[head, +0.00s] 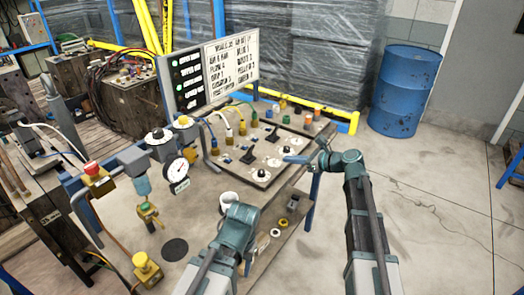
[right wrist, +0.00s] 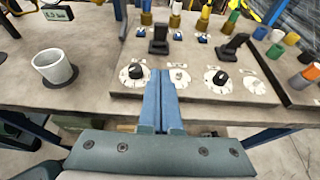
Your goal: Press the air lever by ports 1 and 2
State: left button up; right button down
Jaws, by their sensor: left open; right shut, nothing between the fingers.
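The control panel (head: 291,144) on the bench carries two black levers, the nearer-left one (head: 249,156) and the farther-right one (head: 272,136). In the right wrist view they are the left lever (right wrist: 159,40) and the right lever (right wrist: 232,46). Port numbers are too small to read. My right gripper (head: 289,160) is shut and empty over the panel's dial row; in the right wrist view its blue fingers (right wrist: 162,74) point between the levers, apart from both. My left gripper (head: 240,213) is open at the bench's front edge, its fingers mostly hidden.
A white cup (right wrist: 54,67) stands left of the panel. Coloured hose fittings (right wrist: 176,17) line the panel's back. A pressure gauge (head: 178,170) and red button (head: 92,169) stand left. A sign board (head: 232,63) rises behind. A blue drum (head: 404,90) stands at the back right.

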jog(key=b, duration=0.4)
send_near(252, 150)
jog(key=f, duration=0.2)
jog(key=w+f, duration=0.1)
jog(key=f, duration=0.1)
jog(key=shift+a, duration=0.4)
jog(key=shift+w+a+r+p, duration=0.3)
jog(key=shift+w+a+p, duration=0.1)
jog(key=shift+a, duration=0.2)
jog(key=shift+w+a+r+p, duration=0.3)
jog(key=shift+w+a, duration=0.1)
jog(key=shift+a, duration=0.2)
jog(key=shift+w+a+r+p, duration=0.25)
jog(key=shift+w+a+p, duration=0.1)
jog(key=shift+a, duration=0.25)
